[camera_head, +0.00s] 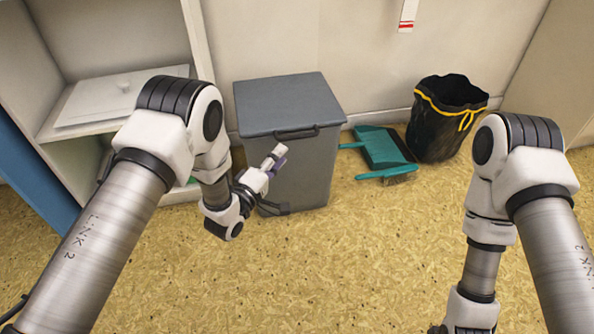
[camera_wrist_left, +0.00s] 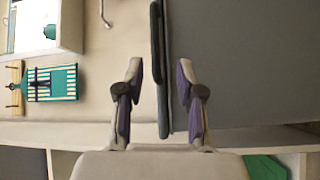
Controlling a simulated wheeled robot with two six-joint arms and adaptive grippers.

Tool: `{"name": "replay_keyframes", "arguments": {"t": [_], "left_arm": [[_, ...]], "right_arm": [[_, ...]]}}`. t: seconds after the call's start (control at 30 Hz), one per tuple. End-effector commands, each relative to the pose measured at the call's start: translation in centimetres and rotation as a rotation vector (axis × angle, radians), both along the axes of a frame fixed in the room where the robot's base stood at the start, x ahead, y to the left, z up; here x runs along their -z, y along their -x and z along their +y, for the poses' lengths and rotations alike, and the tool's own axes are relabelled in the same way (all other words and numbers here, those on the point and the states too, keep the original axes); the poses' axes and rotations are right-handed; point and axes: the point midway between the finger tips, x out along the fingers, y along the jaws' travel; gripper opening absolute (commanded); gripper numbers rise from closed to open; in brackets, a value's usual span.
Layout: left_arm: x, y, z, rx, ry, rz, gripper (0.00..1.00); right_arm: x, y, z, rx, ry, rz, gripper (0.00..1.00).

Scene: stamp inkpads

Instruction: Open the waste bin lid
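The grey waste bin (camera_head: 300,175) stands against the wall. Its flat lid (camera_head: 287,100) is down, with a dark handle (camera_head: 296,132) along its front edge. My left gripper (camera_head: 279,154) is at the bin's front, just below and left of the handle. In the left wrist view its two fingers (camera_wrist_left: 160,82) are apart, with a dark strip, seemingly the handle and lid edge, showing between them. Contact cannot be told. A broad grey bin surface (camera_wrist_left: 240,60) fills the right of that view. My right gripper is out of sight below the head view.
A teal dustpan (camera_head: 383,148) lies on the floor right of the bin. A black-bagged basket (camera_head: 440,125) stands beyond it. A white shelf unit (camera_head: 200,40) is close on the left. A dark pedal (camera_head: 272,209) shows at the bin's foot. The front floor is clear.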

Motion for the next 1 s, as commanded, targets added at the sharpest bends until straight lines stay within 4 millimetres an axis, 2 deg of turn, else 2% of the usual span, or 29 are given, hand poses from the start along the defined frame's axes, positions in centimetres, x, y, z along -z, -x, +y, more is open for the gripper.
{"name": "replay_keyframes", "arguments": {"t": [0.03,0.17,0.53,0.83,0.87,0.93,0.97,1.0], "left_arm": [[0.8,-0.3,-0.4,0.013,0.031,-0.020,0.37],[0.1,-1.1,-1.1,0.028,0.063,-0.034,0.37],[-0.6,-6.6,-3.9,0.025,0.061,-0.031,0.37],[-1.0,-7.3,-4.2,0.023,0.060,-0.028,0.37],[-1.0,-7.3,-4.2,0.023,0.060,-0.028,0.30],[-1.0,-7.3,-4.2,0.023,0.060,-0.028,0.05],[-1.0,-7.3,-4.2,0.023,0.059,-0.027,0.00],[-1.0,-7.3,-4.2,0.023,0.059,-0.027,0.00]], "right_arm": [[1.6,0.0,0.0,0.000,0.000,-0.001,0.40],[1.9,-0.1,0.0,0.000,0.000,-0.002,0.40],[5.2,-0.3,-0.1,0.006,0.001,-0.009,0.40],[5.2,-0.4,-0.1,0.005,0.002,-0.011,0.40],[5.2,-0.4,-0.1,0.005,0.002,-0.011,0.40],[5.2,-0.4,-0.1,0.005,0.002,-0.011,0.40],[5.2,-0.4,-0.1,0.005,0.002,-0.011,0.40],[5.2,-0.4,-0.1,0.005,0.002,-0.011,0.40]]}}
